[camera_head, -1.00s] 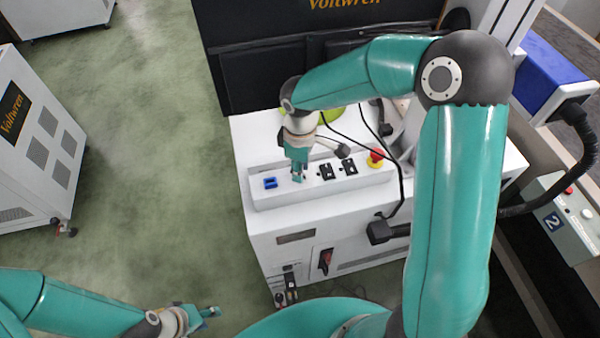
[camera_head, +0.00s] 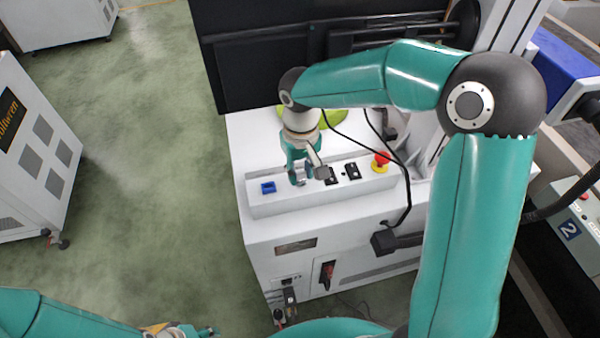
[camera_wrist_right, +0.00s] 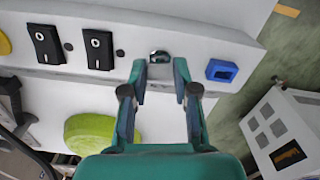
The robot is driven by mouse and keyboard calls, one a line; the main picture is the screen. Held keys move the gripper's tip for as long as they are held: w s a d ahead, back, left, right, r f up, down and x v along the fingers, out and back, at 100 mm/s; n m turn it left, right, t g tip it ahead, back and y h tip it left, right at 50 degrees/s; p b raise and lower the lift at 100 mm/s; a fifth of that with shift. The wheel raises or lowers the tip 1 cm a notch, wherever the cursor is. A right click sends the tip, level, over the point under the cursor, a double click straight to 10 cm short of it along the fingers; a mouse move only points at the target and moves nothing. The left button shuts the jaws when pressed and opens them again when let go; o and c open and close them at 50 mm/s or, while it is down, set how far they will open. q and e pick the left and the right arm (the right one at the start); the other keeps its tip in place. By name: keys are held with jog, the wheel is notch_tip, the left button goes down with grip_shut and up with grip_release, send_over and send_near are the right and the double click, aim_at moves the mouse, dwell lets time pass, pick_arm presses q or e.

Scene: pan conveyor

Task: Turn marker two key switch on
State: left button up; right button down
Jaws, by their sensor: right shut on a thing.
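The key switch (camera_wrist_right: 158,56) is a small dark and silver piece on the sloped white control panel (camera_head: 262,208), between a blue socket (camera_head: 268,187) and two black rocker switches (camera_head: 332,176). My right gripper (camera_head: 302,180) is over the panel at the key switch, which it hides in the head view. In the wrist view its fingertips (camera_wrist_right: 159,68) stand on either side of the key, and it is shut on it. Which way the key is turned is too small to tell. My left gripper (camera_head: 208,332) is at the bottom edge, far from the panel, partly cut off.
A red emergency button (camera_head: 381,158) is at the panel's right end, with a black cable looping past it. A green round thing (camera_head: 333,117) lies behind the panel. A box labelled 2 (camera_head: 569,230) stands at the right.

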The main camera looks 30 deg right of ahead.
jog(key=shift+w+r+m, duration=0.1)
jog(key=shift+m, duration=0.2)
jog(key=c, duration=0.9)
grip_release()
notch_tip(320, 180, up, 12)
jog(key=shift+f, duration=0.1)
